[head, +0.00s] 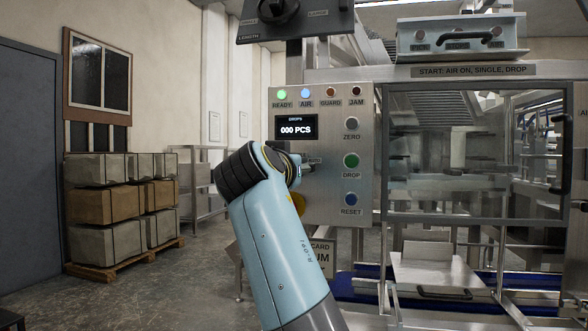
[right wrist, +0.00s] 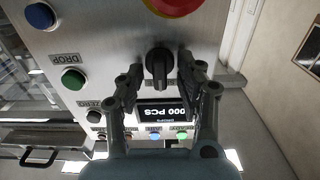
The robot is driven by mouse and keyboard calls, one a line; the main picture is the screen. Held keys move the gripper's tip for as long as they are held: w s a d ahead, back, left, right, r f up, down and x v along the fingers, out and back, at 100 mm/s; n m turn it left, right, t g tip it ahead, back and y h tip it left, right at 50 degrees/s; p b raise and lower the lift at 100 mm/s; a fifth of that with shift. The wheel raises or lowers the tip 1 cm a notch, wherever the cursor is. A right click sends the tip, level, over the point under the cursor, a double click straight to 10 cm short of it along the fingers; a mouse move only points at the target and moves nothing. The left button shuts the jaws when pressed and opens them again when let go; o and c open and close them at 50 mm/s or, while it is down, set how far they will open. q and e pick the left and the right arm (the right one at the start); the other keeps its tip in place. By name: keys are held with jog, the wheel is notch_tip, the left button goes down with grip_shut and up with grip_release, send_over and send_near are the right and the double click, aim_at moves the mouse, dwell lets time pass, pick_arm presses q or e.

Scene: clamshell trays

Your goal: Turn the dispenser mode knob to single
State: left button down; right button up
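The dispenser mode knob (right wrist: 159,68) is a black knob with a raised grip bar on the steel control panel (head: 330,205). Its bar runs roughly up and down in the right wrist view, where the panel appears upside down. My right gripper (right wrist: 158,78) is open, with one finger on each side of the knob and gaps visible between. I cannot tell how deep the fingertips reach. In the head view my right arm hides the knob and most of the gripper; only part of a small label (head: 313,160) shows there. My left gripper is not in view.
The panel has a display (head: 296,130) reading 000 PCS, lit READY (head: 282,94) and AIR (head: 305,94) lamps, and ZERO, DROP (head: 351,160) and RESET buttons. A red stop button (right wrist: 178,4) is close to the knob. A sign (head: 473,70) reads "START: AIR ON, SINGLE, DROP".

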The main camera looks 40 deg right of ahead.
aim_at(298, 118)
notch_tip(298, 118, up, 10)
jog(key=shift+f, duration=0.1)
dwell(0.5)
jog(key=shift+a, duration=0.1)
dwell(0.4)
